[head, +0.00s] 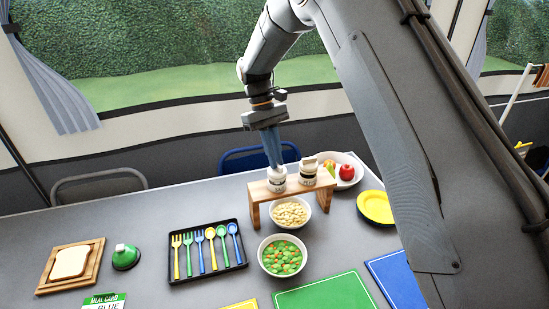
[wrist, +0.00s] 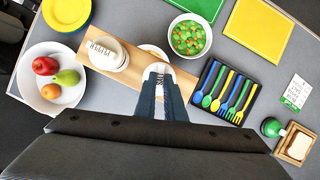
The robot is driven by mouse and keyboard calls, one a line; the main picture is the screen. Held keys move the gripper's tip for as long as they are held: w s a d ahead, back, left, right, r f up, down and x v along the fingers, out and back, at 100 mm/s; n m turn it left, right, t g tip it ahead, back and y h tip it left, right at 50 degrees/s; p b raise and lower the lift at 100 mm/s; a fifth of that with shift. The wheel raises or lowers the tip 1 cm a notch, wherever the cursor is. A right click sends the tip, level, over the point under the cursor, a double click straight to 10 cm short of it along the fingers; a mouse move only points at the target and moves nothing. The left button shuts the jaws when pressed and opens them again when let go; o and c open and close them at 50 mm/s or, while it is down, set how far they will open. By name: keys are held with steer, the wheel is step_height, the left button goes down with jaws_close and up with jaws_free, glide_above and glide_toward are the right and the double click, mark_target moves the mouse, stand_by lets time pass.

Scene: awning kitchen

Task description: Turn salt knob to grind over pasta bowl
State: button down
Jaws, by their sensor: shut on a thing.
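A white grinder (head: 276,181) with a dark label stands on the left part of a small wooden stand (head: 256,193). My gripper (head: 274,160) points down from above, its blue fingers shut on the top of this grinder. In the wrist view, the gripper (wrist: 162,88) meets the grinder (wrist: 160,71), whose knob is hidden by the fingers. A second grinder (head: 308,173) with a cream top stands to its right, apart from the gripper.
A bowl of peas and carrots (head: 282,256) stands in front of the pasta. A black cutlery tray (head: 207,251) lies left. A fruit plate (head: 349,171) and yellow plate (head: 375,207) stand right. A green bottle (head: 125,257) and bread board (head: 70,264) are far left.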

steer(key=shift+f+m, duration=0.1)
steer(key=shift+m, duration=0.2)
stand_by(0.4)
steer(key=c, duration=1.8)
jaws_free()
steer(key=shift+d, duration=0.1)
steer(key=shift+c, duration=0.2)
steer(key=b+v, duration=0.2)
steer(key=v, duration=0.6)
steer(key=shift+b, duration=0.35)
